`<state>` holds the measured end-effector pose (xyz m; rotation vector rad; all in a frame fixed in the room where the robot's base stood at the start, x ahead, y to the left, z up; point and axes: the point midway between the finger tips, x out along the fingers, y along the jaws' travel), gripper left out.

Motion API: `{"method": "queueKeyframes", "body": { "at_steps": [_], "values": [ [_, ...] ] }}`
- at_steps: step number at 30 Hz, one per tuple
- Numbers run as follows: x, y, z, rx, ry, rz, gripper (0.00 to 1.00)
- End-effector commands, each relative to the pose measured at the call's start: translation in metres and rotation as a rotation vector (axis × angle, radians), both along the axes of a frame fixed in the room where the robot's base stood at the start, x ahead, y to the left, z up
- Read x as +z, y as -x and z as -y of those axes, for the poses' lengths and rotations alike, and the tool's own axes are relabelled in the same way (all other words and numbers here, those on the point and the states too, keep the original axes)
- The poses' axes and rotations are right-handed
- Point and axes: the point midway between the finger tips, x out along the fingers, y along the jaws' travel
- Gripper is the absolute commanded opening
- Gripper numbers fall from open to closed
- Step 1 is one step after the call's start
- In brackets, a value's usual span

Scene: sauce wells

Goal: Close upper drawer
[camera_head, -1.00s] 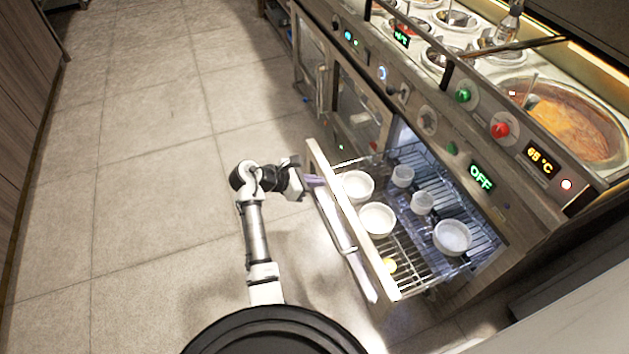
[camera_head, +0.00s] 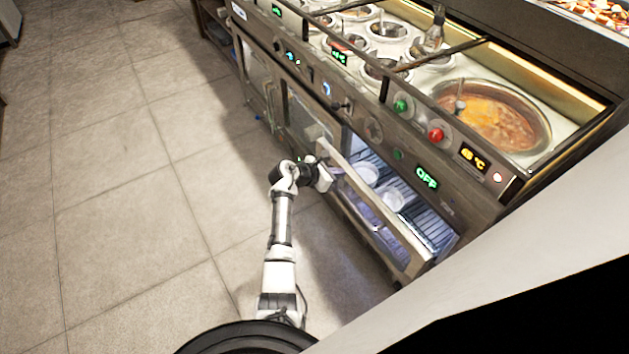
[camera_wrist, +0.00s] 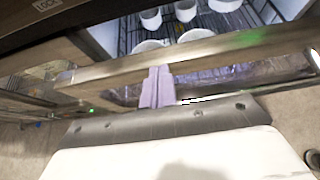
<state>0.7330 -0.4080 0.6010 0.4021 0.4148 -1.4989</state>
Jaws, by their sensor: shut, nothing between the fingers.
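The upper drawer (camera_head: 402,252) is a pull-out with a pale front panel and a wire rack, partly open from the counter. White bowls (camera_head: 393,199) and cups sit inside it; they also show in the wrist view (camera_wrist: 200,34). My gripper (camera_head: 334,172) is at the left end of the drawer front, on its outer side. In the wrist view its purple fingers (camera_wrist: 158,88) are together and empty, with their tips at the drawer's front panel (camera_wrist: 205,52). I cannot tell for sure whether they touch it.
The counter above holds a soup well (camera_head: 495,118), several smaller wells, and a control panel with a red knob (camera_head: 436,135) and an OFF display (camera_head: 426,177). A glass-fronted door (camera_head: 308,118) is left of the drawer. The tiled floor (camera_head: 130,190) at left is clear.

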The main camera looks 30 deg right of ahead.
Motion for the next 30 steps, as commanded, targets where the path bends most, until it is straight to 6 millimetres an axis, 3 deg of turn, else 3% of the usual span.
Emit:
{"method": "queueKeyframes", "body": {
  "at_steps": [1,6,13,21,30],
  "values": [
    [-0.001,0.001,0.016,-0.006,-0.001,0.001,0.00],
    [-0.002,-0.001,0.057,-0.004,0.000,0.000,0.00],
    [-0.002,-0.003,0.096,-0.002,0.000,0.000,0.00],
    [-0.001,-0.004,0.116,0.001,0.000,0.000,0.00],
    [0.001,-0.004,0.121,0.000,0.003,0.002,0.00]
  ]
}}
